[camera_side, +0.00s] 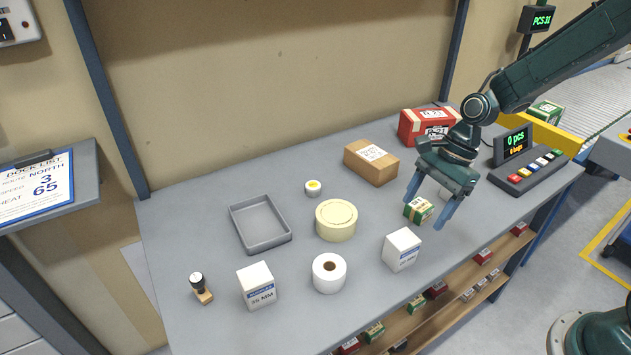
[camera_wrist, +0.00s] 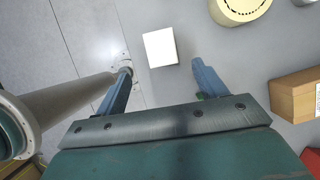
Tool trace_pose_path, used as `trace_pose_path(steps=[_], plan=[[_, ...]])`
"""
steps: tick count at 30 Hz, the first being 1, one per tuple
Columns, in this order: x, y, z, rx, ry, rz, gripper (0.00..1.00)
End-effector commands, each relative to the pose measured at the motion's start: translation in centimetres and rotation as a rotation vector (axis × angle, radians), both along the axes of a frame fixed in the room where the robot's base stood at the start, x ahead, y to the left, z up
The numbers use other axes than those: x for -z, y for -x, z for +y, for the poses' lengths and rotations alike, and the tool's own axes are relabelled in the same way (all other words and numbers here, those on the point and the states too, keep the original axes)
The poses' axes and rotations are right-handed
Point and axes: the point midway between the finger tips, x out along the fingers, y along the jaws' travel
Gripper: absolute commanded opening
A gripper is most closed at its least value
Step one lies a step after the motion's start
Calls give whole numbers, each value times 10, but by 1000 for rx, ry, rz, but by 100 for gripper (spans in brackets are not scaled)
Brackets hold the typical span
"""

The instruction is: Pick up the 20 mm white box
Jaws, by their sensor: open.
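Two white boxes stand upright on the grey table in the side view. The left one (camera_side: 257,287) reads "35 MM". The print on the right one (camera_side: 402,250) is too small to read. My gripper (camera_side: 422,214) is open and empty above the table, up and to the right of that right box. In the wrist view, a white box (camera_wrist: 160,48) with a plain top lies just beyond and between the open fingertips (camera_wrist: 161,67); it seems to be the right one. A small green-and-cream box (camera_side: 418,210) shows between the fingers in the side view.
A white roll (camera_side: 329,273) and a cream tape roll (camera_side: 336,220) stand left of the right white box. A brown carton (camera_side: 371,163), a red box (camera_side: 428,126) and a button panel (camera_side: 528,172) lie behind. An empty grey tray (camera_side: 238,240) and a stamp (camera_side: 201,289) are left.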

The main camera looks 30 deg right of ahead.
Motion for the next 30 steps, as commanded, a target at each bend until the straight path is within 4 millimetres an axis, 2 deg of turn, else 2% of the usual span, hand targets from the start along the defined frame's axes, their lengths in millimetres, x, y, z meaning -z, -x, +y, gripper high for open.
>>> trace_pose_path(steps=[9, 15, 30], plan=[[42, 0, 18, -4, 0, 5, 71], [63, 0, 26, -2, 1, 3, 71], [74, -2, 31, -2, 1, 0, 71]])
